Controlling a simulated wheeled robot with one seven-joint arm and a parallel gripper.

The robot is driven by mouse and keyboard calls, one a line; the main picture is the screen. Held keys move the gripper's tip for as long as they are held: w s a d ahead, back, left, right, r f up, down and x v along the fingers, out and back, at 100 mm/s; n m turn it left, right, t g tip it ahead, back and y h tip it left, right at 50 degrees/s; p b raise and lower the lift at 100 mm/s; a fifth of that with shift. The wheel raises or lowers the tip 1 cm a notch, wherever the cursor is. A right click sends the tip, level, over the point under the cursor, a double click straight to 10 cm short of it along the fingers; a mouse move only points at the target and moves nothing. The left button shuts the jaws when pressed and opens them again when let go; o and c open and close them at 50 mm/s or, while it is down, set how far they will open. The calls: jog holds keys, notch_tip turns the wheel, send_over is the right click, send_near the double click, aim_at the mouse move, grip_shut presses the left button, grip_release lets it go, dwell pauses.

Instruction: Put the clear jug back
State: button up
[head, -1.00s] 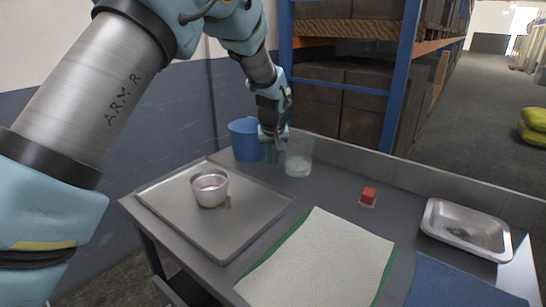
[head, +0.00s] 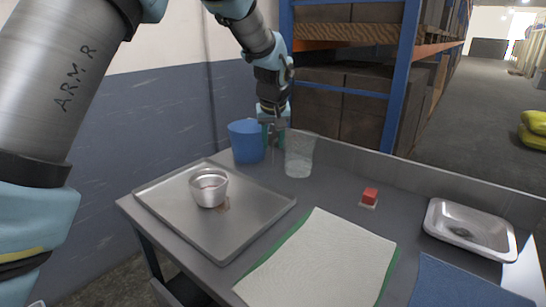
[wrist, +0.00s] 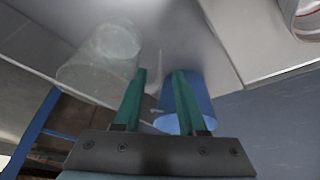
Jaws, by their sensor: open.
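The clear jug (head: 299,157) stands upright at the back of the grey table, just right of the blue bucket (head: 246,142). In the wrist view the clear jug (wrist: 98,58) is to the left of my fingers, and the blue bucket (wrist: 197,100) shows behind the right finger. My gripper (head: 271,140) is at the back of the table, between bucket and jug in the picture. Its green fingers (wrist: 160,75) are apart with nothing between them. The fingers appear clear of the jug.
A metal tray (head: 247,215) holds a small metal bowl (head: 209,188) at the left. A red block (head: 370,195) sits on the table. A pale mat with green edges (head: 325,262), a blue cloth (head: 455,285) and a metal pan (head: 468,229) are at the front right. A raised ledge runs along the back.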

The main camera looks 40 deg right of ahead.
jog(key=v, duration=0.5)
jog(key=w+a+f+n+y, duration=0.15)
jog(key=w+a, duration=0.25)
jog(key=a, duration=0.9)
jog(key=w+a+f+n, duration=0.1)
jog(key=w+a+f, duration=0.25)
jog(key=a, duration=0.95)
jog(key=s+a+f+n, duration=0.1)
jog(key=s+a, duration=0.2)
jog(key=a, duration=0.5)
jog(key=s+a+f+g, duration=0.1)
jog(key=s+a, duration=0.3)
jog(key=a, duration=0.4)
jog(key=s+a+f+n+g+y, duration=0.1)
jog(key=s+a+f, duration=0.1)
jog(key=a, duration=0.6)
jog(key=shift+s+a+f+n+b, duration=0.25)
jog(key=shift+s+n+b, duration=0.15)
jog(key=shift+s, duration=0.3)
